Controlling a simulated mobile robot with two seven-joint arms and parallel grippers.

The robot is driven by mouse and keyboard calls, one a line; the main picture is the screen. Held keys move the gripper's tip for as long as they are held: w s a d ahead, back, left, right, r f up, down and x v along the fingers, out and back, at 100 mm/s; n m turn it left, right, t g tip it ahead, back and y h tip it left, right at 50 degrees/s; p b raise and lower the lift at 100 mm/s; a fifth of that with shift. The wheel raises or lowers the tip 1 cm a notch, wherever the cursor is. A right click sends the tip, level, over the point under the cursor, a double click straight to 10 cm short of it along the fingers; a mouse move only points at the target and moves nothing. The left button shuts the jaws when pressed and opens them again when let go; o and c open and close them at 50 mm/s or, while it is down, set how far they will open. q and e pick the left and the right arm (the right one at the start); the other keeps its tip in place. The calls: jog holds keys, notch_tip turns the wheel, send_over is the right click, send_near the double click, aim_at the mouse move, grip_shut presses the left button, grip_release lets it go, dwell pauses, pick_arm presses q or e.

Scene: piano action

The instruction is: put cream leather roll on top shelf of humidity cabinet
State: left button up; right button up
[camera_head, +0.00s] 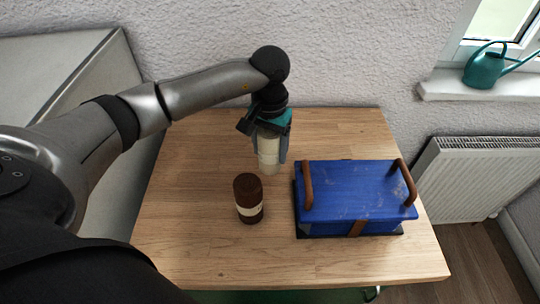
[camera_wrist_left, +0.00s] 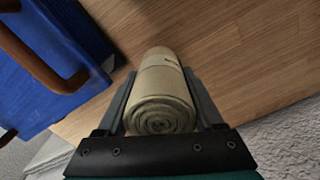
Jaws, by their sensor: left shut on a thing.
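The cream leather roll (camera_head: 268,156) is between the fingers of my left gripper (camera_head: 270,150) over the back middle of the wooden table. In the left wrist view the roll (camera_wrist_left: 160,90) lies lengthwise between the two fingers (camera_wrist_left: 165,110), its spiral end facing the camera. The left gripper is shut on it. I cannot tell whether the roll touches the table. The humidity cabinet is not recognisable in either view. My right gripper is not in view.
A brown roll with a cream band (camera_head: 249,199) stands upright on the table (camera_head: 200,245). A blue box with brown handles (camera_head: 355,190) sits to its right on a dark base. The table's front left is clear. A radiator (camera_head: 470,175) stands at the right wall.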

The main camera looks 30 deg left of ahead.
aim_at(270, 157)
pick_arm(q)
jog(key=shift+f, duration=1.4)
jog(key=shift+f, duration=0.1)
jog(key=o, duration=1)
jog(key=shift+f+b, duration=0.1)
jog(key=shift+b, duration=0.2)
jog(key=o, duration=0.5)
jog(key=shift+c, duration=0.2)
